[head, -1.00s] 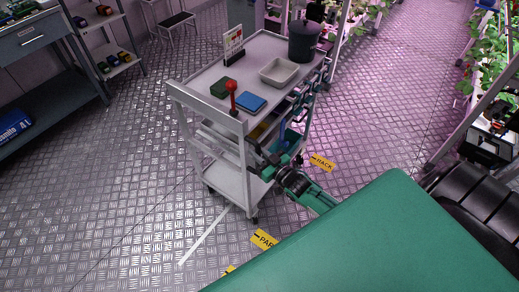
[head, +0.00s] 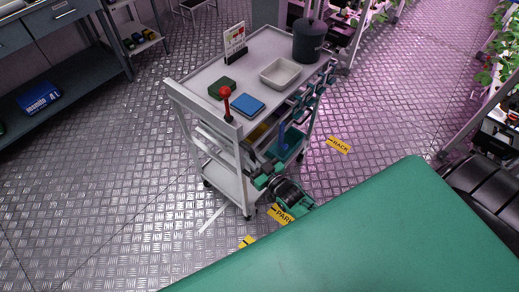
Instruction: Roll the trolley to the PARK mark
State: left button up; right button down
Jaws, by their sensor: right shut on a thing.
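The grey trolley (head: 188,97) stands in the middle of the head view. On its top are a dark lidded bin, a pale tray, a blue pad, a green block, a red-knobbed lever and a sign stand. The yellow PARK label (head: 281,214) lies on the floor just right of the trolley's near wheel, with a white floor line (head: 211,219) to the left of the wheel. My right gripper (head: 256,171) is at the trolley's near side frame, shut on it; the fingertips are partly hidden. My left gripper is not in view.
A yellow RACK label (head: 339,145) lies on the floor to the right. A workbench with a blue box (head: 39,97) is at the left, and plant racks (head: 497,75) are at the right. The floor left of the trolley is clear.

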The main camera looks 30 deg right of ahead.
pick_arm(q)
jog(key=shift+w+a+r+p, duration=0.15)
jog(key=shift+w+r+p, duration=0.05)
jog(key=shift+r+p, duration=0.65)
pick_arm(e)
jog(key=s+a, duration=0.5)
jog(key=a, duration=0.7)
jog(key=shift+s+a, duration=0.15)
jog(key=shift+a, duration=0.15)
jog(key=c, duration=1.4)
grip_release()
pick_arm(q)
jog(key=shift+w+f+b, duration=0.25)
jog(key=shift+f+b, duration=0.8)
jog(key=shift+b, duration=0.2)
pick_arm(e)
jog(key=shift+s+d, duration=0.45)
jog(key=shift+s, duration=1.8)
jog(key=shift+s+d, duration=0.45)
jog(key=shift+s, duration=1.85)
jog(key=shift+s+d, duration=0.45)
jog(key=shift+s, duration=1.8)
